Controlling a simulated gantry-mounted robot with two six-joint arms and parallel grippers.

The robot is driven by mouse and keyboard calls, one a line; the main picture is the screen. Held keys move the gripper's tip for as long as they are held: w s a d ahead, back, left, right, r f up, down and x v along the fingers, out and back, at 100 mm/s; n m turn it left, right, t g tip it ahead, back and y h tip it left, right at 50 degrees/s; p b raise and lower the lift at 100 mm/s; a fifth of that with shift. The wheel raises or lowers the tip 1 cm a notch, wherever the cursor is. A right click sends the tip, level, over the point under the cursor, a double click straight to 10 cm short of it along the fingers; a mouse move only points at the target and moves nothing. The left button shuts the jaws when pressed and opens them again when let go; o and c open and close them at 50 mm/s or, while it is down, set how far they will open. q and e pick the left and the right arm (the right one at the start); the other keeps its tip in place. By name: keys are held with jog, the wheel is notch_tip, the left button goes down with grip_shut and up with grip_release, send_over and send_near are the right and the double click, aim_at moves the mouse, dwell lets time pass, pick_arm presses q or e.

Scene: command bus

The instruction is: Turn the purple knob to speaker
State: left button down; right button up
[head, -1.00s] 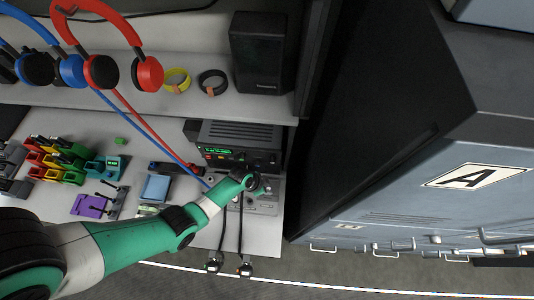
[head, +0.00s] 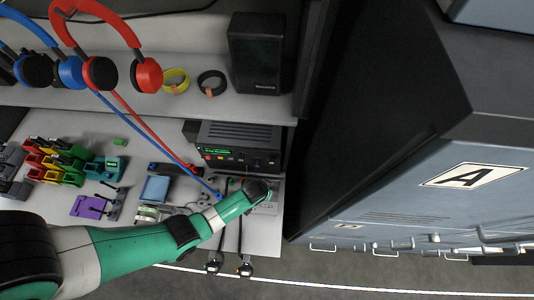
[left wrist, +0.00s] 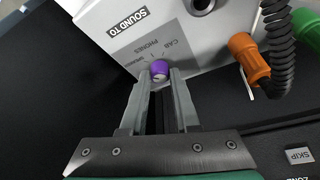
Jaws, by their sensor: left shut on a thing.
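The purple knob (left wrist: 160,70) sits on a light grey panel (left wrist: 118,22) in the left wrist view. Around it are the printed words SPEAKER, PHONES and CAB, with SOUND TO above. My left gripper (left wrist: 163,77) is shut on the knob, one finger on each side of it. A pale patch shows on the knob's near side; I cannot tell where its pointer aims. In the head view my left arm reaches over the grey panel (head: 264,208), and its wrist hides the fingers and the knob. My right gripper is in neither view.
Orange and green plugs (left wrist: 243,47) with a coiled black cord stand right of the knob. A black radio unit (head: 238,143) stands behind the panel. Black cables hang over the desk's front edge. A dark cabinet side (head: 365,120) rises close on the right.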

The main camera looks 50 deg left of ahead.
pick_arm(q)
jog(key=shift+n, duration=0.3)
jog(key=c, duration=0.7)
grip_release()
jog(key=shift+o, duration=0.2)
jog(key=shift+r, duration=0.1)
